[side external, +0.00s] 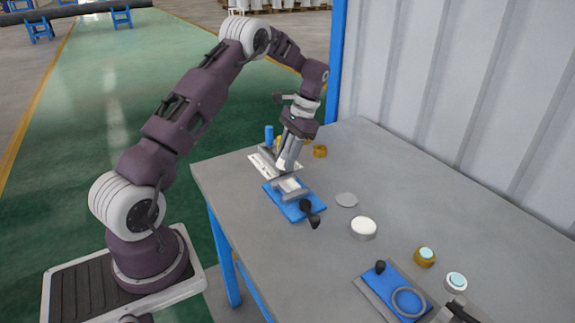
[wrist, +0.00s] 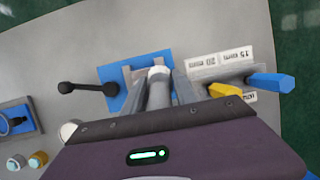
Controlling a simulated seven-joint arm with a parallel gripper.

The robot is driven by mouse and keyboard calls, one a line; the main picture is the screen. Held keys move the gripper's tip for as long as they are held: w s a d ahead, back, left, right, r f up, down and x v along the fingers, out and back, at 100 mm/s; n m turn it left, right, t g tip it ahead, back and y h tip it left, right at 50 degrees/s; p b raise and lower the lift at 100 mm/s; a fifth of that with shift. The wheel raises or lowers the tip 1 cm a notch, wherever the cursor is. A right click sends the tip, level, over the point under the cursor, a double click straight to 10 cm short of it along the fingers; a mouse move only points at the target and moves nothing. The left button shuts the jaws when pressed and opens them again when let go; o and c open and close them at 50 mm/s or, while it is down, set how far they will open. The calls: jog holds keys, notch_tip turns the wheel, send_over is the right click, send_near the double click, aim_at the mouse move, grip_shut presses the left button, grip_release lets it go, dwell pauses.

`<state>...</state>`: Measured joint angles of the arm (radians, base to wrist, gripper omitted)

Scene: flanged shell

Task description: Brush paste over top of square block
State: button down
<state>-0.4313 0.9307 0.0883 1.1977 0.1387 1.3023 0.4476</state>
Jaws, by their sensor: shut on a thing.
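The square block (side external: 291,187) is grey with a pale top and sits on a blue base plate (side external: 292,208) on the table. In the wrist view, part of the block (wrist: 130,72) shows beside my fingers on the blue plate (wrist: 108,74). My gripper (side external: 287,166) is shut on a light, round-ended cylindrical thing (wrist: 158,73), perhaps the brush. It points down over the far edge of the block. My fingers (wrist: 160,88) hide much of the held thing and part of the block. I cannot tell whether its tip touches the block, or whether the pale top is paste.
A black ball-ended lever (side external: 312,215) stands at the blue plate's near end. A rack with labels (wrist: 220,62), a blue-handled tool (wrist: 270,82) and a yellow-handled one (wrist: 225,90) lies beyond.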

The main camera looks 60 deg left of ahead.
jog(key=shift+r, duration=2.3)
